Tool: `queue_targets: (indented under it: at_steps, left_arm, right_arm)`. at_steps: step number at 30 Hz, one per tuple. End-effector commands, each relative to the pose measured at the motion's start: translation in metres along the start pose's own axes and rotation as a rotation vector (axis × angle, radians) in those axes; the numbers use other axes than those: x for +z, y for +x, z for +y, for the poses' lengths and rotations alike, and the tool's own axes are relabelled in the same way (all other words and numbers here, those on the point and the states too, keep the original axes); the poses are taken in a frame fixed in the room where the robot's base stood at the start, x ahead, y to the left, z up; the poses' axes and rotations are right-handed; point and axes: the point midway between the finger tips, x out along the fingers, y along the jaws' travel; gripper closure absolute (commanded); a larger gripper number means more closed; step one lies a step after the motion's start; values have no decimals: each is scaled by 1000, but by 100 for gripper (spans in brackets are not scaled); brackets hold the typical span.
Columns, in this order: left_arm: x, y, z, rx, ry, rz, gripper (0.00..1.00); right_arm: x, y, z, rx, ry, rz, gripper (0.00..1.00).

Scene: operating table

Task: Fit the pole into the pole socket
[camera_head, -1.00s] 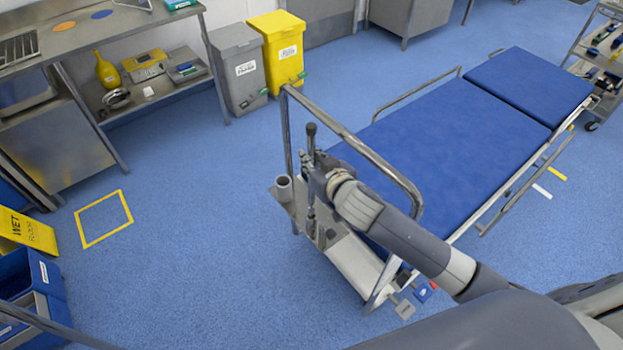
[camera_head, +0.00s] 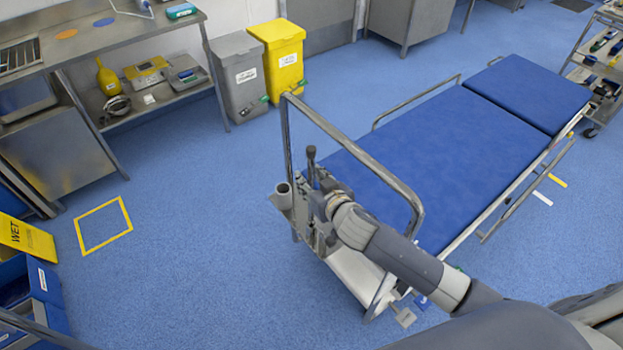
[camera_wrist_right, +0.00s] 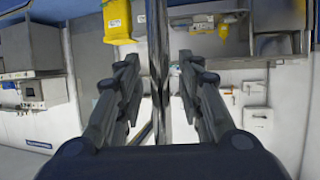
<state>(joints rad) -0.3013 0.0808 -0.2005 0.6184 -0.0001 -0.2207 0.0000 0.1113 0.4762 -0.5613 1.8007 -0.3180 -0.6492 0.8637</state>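The pole (camera_head: 311,158) stands upright at the near left corner of the trolley, with its dark knobbed top above my right gripper (camera_head: 321,200). In the right wrist view the pole (camera_wrist_right: 158,60) runs vertically between the fingers of my right gripper (camera_wrist_right: 159,75). My gripper and arm hide most of the pole's lower part. My left gripper is out of view.
The trolley (camera_head: 420,150) has a blue mattress and a bent metal end rail (camera_head: 350,145) close behind my gripper. Grey (camera_head: 240,85) and yellow (camera_head: 287,65) bins stand behind.

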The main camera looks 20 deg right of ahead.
Motion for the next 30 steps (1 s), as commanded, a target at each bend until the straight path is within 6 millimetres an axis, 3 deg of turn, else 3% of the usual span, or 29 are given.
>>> queue_targets:
  at_steps: [11, 24, 30]
  left_arm:
    - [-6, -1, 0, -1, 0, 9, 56]
    - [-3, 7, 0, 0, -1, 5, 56]
    - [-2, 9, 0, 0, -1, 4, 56]
  right_arm:
    - [-2, -11, 0, 0, 1, -1, 66]
    - [-2, -91, 0, -1, 0, 0, 66]
    - [-2, -114, 0, 0, 1, -1, 66]
